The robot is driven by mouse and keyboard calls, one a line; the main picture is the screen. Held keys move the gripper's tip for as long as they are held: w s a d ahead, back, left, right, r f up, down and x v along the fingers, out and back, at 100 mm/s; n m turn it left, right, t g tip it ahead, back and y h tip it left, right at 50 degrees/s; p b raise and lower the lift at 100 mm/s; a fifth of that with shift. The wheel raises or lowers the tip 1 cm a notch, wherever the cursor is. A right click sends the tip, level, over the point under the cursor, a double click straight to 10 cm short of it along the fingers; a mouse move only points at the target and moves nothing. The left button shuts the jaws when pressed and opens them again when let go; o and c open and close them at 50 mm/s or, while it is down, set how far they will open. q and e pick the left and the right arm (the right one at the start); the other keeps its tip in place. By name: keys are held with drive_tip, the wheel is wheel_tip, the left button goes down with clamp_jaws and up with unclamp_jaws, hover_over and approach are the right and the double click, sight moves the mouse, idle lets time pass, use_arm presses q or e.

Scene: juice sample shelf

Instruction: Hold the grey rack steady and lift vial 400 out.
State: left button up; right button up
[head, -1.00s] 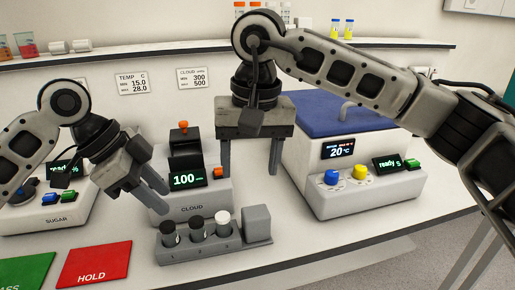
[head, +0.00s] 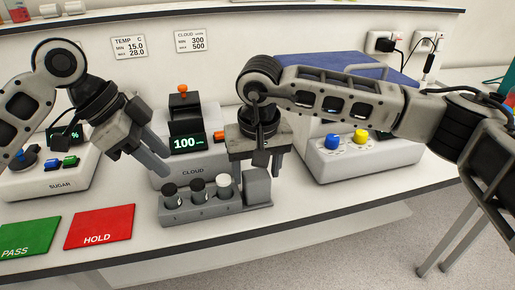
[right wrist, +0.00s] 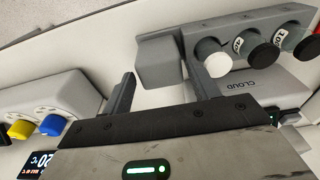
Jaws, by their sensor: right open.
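The grey rack (head: 215,213) stands on the bench and holds three upright vials: a black-capped vial (head: 170,197) at left, a black-capped vial (head: 198,190) in the middle and a white-capped vial (head: 224,187) at right. A grey block (head: 258,188) forms the rack's right end. My right gripper (head: 256,172) is open just above and behind this block; the right wrist view shows its fingers (right wrist: 165,88) apart with the block (right wrist: 160,62) ahead between them. My left gripper (head: 160,160) is open and empty, above and behind the rack's left end.
The cloud meter (head: 180,172) reading 100 stands close behind the rack. A red HOLD mat (head: 100,227) and a green PASS mat (head: 28,238) lie to the left. A blue-topped machine (head: 370,155) with blue and yellow knobs stands to the right. The bench's front edge is close.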

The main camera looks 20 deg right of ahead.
drive_tip(key=shift+w+f, duration=0.1)
drive_tip(key=shift+f, duration=0.85)
